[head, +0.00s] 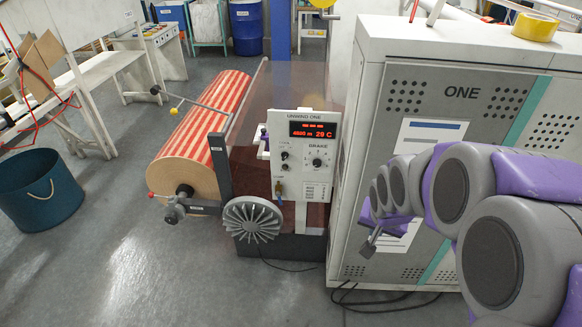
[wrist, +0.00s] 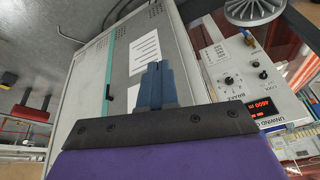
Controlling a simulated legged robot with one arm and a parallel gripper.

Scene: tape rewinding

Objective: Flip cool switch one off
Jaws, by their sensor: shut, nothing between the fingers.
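My gripper (head: 368,246) is shut and empty. It is to the right of the panel, in front of the grey cabinet, apart from the switches; its bluish fingers show in the wrist view (wrist: 157,88).
The large cabinet marked ONE (head: 462,75) stands behind my arm, with yellow tape (head: 528,27) on top. A striped roll (head: 205,125) and a spoked handwheel (head: 252,220) are left of and below the panel. A dark blue bin (head: 40,203) stands at far left. Open floor lies at front left.

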